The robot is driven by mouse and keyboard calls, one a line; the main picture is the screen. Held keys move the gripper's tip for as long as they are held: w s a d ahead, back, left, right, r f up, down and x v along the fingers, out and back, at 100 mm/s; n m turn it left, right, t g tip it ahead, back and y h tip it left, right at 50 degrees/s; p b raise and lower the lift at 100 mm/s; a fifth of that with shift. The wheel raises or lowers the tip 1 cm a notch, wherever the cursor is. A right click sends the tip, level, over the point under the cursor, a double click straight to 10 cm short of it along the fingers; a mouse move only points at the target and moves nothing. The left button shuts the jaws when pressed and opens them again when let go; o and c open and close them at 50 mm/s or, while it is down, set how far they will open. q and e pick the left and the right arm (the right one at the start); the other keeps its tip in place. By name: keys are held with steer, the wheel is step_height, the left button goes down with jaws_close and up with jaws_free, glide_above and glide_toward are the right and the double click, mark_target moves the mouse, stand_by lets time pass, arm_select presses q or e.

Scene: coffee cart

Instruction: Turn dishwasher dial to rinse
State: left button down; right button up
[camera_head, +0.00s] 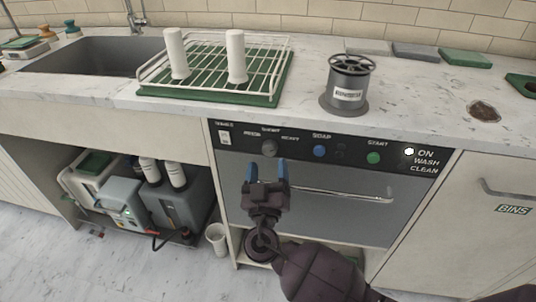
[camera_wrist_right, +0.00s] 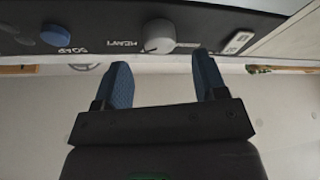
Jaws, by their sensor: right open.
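The dishwasher (camera_head: 318,205) sits under the counter, with a dark control panel along its top. The grey dial (camera_head: 269,148) is at the left of the panel, with small labels around it that are hard to read. My right gripper (camera_head: 267,170) is open and empty, just below the dial in the head view. In the right wrist view, the dial (camera_wrist_right: 159,36) lies ahead of the gap between the blue fingertips (camera_wrist_right: 160,75), and the fingers do not touch it. My left gripper is not in view.
A blue SOAP button (camera_head: 319,151) and a green START button (camera_head: 373,158) lie right of the dial. A bar handle (camera_head: 345,195) crosses the door. A rack (camera_head: 205,85) and a grey spool (camera_head: 345,95) stand on the counter. An open bay with bottles and machines is at left.

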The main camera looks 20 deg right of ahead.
mark_target(269, 151)
steer(key=shift+x, duration=1.9)
steer(key=c, duration=0.9)
